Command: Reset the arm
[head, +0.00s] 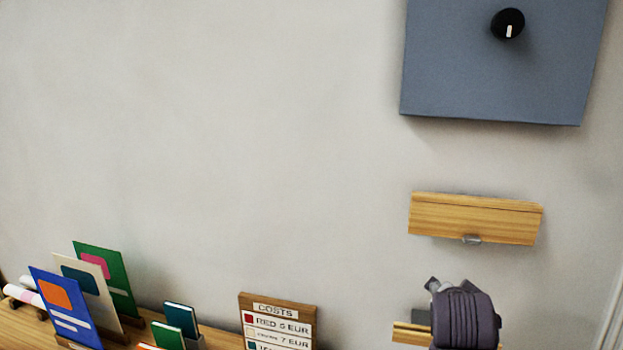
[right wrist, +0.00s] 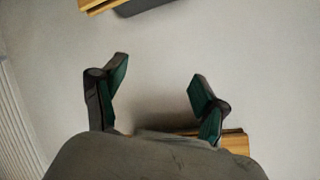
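My right gripper (right wrist: 158,85) is open, with its two green-padded fingers spread apart and nothing between them in the right wrist view. In the head view the dark grey right gripper and wrist (head: 465,318) are at the lower right, in front of a wooden piece (head: 408,334) that they partly hide. My left arm and gripper are in neither view.
A wooden drawer-like block (head: 475,217) with a small metal pull is on the wall above my right gripper. Higher is a blue-grey panel (head: 490,75) with a black knob (head: 508,23). Cards, small books and a costs sign (head: 278,322) stand lower left. The wall between is bare.

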